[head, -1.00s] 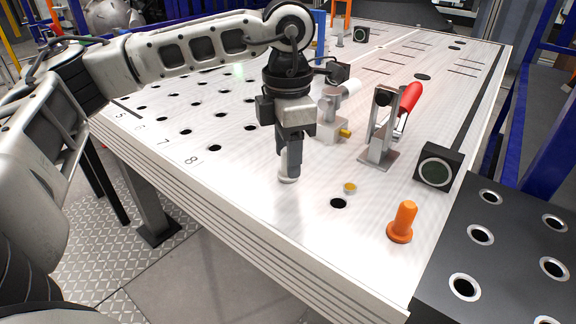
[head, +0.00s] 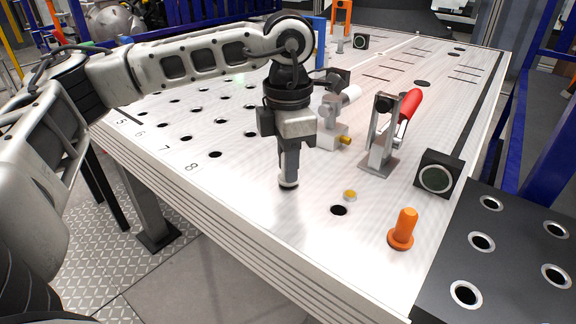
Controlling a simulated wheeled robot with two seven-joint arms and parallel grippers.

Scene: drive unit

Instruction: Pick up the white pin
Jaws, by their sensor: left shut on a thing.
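My left gripper (head: 289,174) points straight down over the near part of the white table (head: 240,205). It is shut on the white pin (head: 288,185). Only the pin's pale round end shows below the fingers; the rest is hidden between them. The pin's end is at or very close to the table top, and I cannot tell whether it touches. My right gripper is not in view.
An orange pin (head: 402,230) stands near the table's front right edge. A black hole (head: 339,210) and a small yellow-topped part (head: 350,194) lie right of the gripper. A red-handled clamp (head: 382,135) and a black box (head: 437,175) stand beyond. A dark perforated plate (head: 500,255) adjoins at right.

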